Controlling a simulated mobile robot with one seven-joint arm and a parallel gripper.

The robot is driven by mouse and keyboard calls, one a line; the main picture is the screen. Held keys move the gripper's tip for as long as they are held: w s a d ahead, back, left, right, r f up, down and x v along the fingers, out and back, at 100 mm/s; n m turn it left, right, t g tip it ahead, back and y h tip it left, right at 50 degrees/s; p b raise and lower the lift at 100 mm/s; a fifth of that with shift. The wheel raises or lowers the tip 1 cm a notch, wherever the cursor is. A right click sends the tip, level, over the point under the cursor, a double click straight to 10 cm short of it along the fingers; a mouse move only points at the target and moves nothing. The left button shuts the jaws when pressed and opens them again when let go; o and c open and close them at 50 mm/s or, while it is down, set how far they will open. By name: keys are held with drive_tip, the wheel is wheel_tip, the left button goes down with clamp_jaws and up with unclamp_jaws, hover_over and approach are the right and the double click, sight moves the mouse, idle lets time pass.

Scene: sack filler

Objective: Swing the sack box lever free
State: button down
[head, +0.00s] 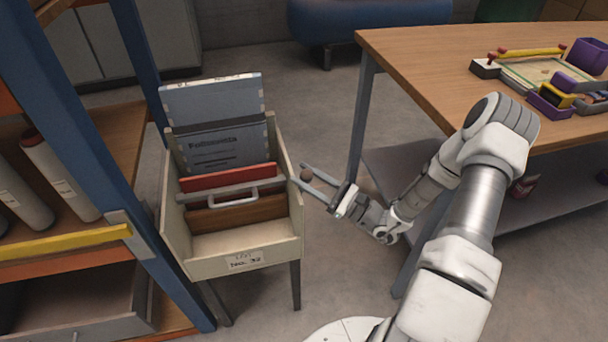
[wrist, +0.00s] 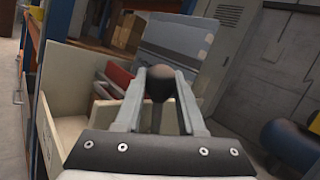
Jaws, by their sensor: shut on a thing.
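The sack box (head: 283,251) is a cream open-topped box on dark legs, with a small label on its front. It also shows in the wrist view (wrist: 62,75). The lever's dark round knob (head: 306,175) is at the box's right side. In the wrist view the knob (wrist: 160,83) sits between the fingers, with a thin dark stem below it. My gripper (head: 312,178) is shut on the lever at the knob; its fingers also show in the wrist view (wrist: 159,76). The lever's lower end and pivot are hidden.
The box holds a red folder (head: 228,177), a brown divider (head: 236,214) and grey-blue sheets (head: 222,147). A blue-framed shelf (head: 158,235) stands close on the left. A wooden table (head: 420,60) stands on the right, with coloured items on top. Floor shows between box and table.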

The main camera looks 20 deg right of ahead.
drive_tip(key=shift+s+f+n+y+b, duration=0.4)
drive_tip(key=shift+s+n+y+b, duration=0.1)
drive_tip(key=shift+s+n, duration=0.25)
drive_tip(key=shift+w, duration=0.1)
drive_tip(key=c, duration=0.5)
unclamp_jaws()
drive_tip(key=shift+r, duration=0.1)
